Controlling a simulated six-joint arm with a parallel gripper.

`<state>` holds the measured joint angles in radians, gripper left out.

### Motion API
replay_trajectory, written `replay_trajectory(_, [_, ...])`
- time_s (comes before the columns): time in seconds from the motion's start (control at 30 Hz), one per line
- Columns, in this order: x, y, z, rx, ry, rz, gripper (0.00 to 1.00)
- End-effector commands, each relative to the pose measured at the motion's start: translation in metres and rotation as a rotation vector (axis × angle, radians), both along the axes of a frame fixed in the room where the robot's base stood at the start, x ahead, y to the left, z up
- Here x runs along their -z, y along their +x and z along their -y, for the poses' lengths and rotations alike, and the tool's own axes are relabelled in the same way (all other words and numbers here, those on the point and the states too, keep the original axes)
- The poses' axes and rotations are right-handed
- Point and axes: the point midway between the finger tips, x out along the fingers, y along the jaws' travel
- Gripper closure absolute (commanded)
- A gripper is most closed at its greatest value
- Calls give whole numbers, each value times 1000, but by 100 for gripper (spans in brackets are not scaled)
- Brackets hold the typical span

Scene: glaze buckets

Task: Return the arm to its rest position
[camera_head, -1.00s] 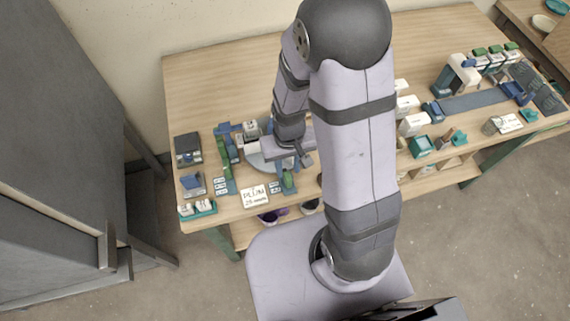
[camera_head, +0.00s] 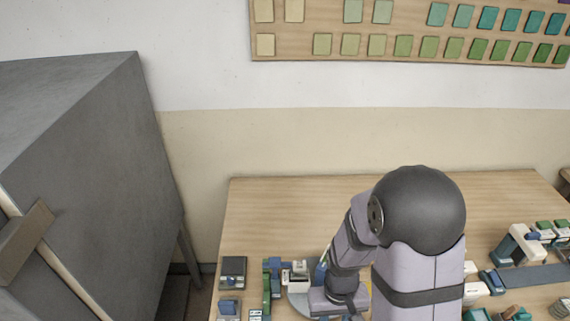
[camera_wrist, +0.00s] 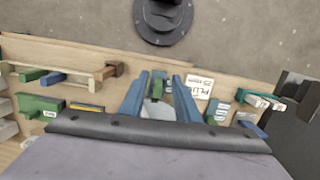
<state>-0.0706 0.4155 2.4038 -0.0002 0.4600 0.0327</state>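My gripper (camera_wrist: 159,78) shows in the wrist view as two blue fingers spread apart, with a clear gap between them. I see nothing gripped. A green and blue block on the table shows in the gap, apparently beyond the fingertips. In the head view my arm is bent over the table (camera_head: 290,205), with its wrist end low above the left part, beside a round grey plate that is mostly covered. The fingertips are hidden in that view.
Close around the wrist stand a green-and-blue holder (camera_head: 267,285) and a dark box (camera_head: 233,271). A card (camera_wrist: 198,84) lies near the table's edge. A blue-and-white device (camera_head: 517,243) stands at the right. A grey cabinet (camera_head: 85,150) is at left. The table's back strip is clear.

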Motion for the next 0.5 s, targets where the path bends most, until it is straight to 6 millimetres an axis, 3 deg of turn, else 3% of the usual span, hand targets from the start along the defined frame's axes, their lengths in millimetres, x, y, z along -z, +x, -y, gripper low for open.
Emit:
replay_trajectory(0.1, [-5,-37,3,-19,-5,-116,70])
replay_trajectory(0.2, [-24,-58,5,-28,-4,-163,70])
replay_trajectory(0.37, [-51,-65,8,-21,-1,-134,70])
replay_trajectory(0.5, [-73,-53,11,-3,3,-32,70])
